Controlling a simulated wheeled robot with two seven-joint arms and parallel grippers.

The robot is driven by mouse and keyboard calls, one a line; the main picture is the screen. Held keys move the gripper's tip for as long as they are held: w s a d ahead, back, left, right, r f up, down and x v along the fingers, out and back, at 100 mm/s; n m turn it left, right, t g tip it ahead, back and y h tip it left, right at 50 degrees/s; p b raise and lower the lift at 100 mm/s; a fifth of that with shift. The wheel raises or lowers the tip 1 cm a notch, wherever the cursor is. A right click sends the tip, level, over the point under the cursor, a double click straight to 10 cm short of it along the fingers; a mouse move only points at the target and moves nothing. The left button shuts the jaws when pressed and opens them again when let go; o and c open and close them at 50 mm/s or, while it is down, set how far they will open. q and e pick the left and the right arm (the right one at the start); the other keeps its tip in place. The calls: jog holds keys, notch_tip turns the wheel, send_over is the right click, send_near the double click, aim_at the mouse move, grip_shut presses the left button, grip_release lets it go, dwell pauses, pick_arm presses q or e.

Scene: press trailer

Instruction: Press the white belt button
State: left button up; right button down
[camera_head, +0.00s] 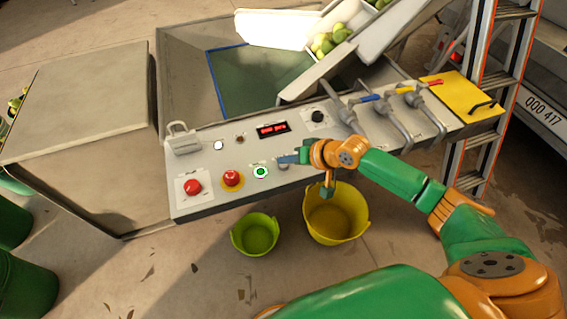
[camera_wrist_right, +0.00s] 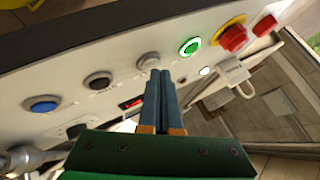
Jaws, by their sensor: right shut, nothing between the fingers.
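The control panel (camera_head: 210,190) holds a row of buttons along its front edge. A whitish button (camera_wrist_right: 148,61) sits between a green lit button (camera_wrist_right: 190,46) and a black button (camera_wrist_right: 98,80) in the right wrist view. In the head view the whitish button (camera_head: 283,167) is partly hidden by my right gripper (camera_head: 281,159). My right gripper's fingers (camera_wrist_right: 160,73) are shut and empty, their tips right by the whitish button; I cannot tell whether they touch it. A small white lit round (camera_head: 218,145) is farther back on the panel. My left gripper is not in view.
A red button (camera_head: 193,187) and a red button on yellow (camera_head: 232,177) are left of the green one. Levers (camera_head: 395,120) stand at the panel's right. A green tub (camera_head: 254,234) and a yellow tub (camera_head: 337,218) sit below. A ladder (camera_head: 500,85) stands at right.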

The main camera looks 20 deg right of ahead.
jog(key=shift+f, duration=0.4)
dwell(0.4)
jog(key=shift+r+p, duration=0.8)
jog(key=shift+p, duration=0.05)
notch_tip(320, 180, up, 5)
jog(key=p, duration=0.5)
dwell(0.5)
